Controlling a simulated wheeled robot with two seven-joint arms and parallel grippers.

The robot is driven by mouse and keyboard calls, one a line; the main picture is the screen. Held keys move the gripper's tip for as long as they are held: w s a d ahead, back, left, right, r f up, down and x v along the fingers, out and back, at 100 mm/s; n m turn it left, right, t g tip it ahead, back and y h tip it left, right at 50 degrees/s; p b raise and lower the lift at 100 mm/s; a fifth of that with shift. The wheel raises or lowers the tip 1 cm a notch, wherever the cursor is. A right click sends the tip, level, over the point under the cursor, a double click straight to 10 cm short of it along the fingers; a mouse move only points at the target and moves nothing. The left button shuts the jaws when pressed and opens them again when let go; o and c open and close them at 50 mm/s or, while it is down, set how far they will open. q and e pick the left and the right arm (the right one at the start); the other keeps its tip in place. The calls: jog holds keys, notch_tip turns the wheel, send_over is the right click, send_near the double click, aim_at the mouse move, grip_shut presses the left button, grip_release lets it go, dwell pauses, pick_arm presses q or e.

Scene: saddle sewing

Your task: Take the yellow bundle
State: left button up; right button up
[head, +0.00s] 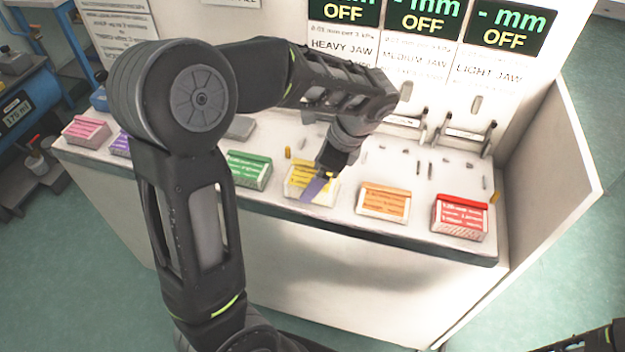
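The yellow bundle (298,181) sits in a pale block near the front edge of the white bench, between a green bundle and an orange one. My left arm reaches over the bench from the left. Its gripper (322,174) points down at the yellow bundle and covers part of its top and right side. A purple-blue strip shows just below the fingers, over the bundle's front. The fingertips are small and dark, so I cannot tell whether they are open, shut or touching the bundle. My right gripper is not in view; only dark parts show at the bottom right corner.
Green (248,169), orange (384,201), red (461,216), pink (87,131) and purple (120,145) bundles line the bench's front edge. Small pegs and upright levers (490,135) stand behind them. A white side panel (555,190) closes the right end. Display panels reading OFF hang behind.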

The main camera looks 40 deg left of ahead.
aim_at(312, 176)
pick_arm(q)
jog(key=shift+x, duration=1.15)
jog(key=shift+f, duration=0.25)
jog(key=shift+c, duration=0.2)
jog(key=c, duration=1.7)
jog(key=shift+c, duration=0.2)
notch_tip(312, 176, up, 8)
jog(key=shift+r+b, duration=0.15)
jog(key=shift+b, duration=0.2)
notch_tip(312, 176, up, 2)
jog(key=shift+r+p, duration=0.2)
jog(key=shift+p, duration=0.8)
